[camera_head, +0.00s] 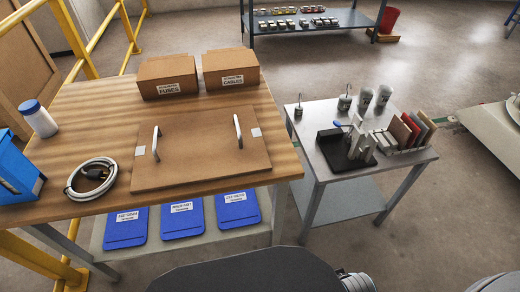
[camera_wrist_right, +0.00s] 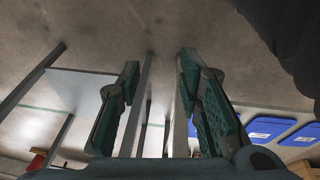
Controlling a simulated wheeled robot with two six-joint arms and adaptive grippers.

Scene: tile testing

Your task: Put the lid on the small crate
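A flat brown wooden panel (camera_head: 198,152) with two upright metal handles lies on the wooden table (camera_head: 75,110). It looks like the lid. I cannot tell whether anything is beneath it. I cannot pick out the small crate for certain; a large brown wooden box (camera_head: 22,65) stands at the far left. My right gripper (camera_wrist_right: 158,78) shows in the right wrist view. Its two green-padded fingers are apart with nothing between them, over the floor and metal table legs. My left gripper is not in view.
Two cardboard boxes (camera_head: 166,76) (camera_head: 230,68) stand behind the panel. A coiled cable (camera_head: 91,178), white bottle (camera_head: 39,120) and blue bin (camera_head: 15,168) are left. A metal side table (camera_head: 312,150) holds tools and tiles. Yellow rails (camera_head: 95,38) border the left.

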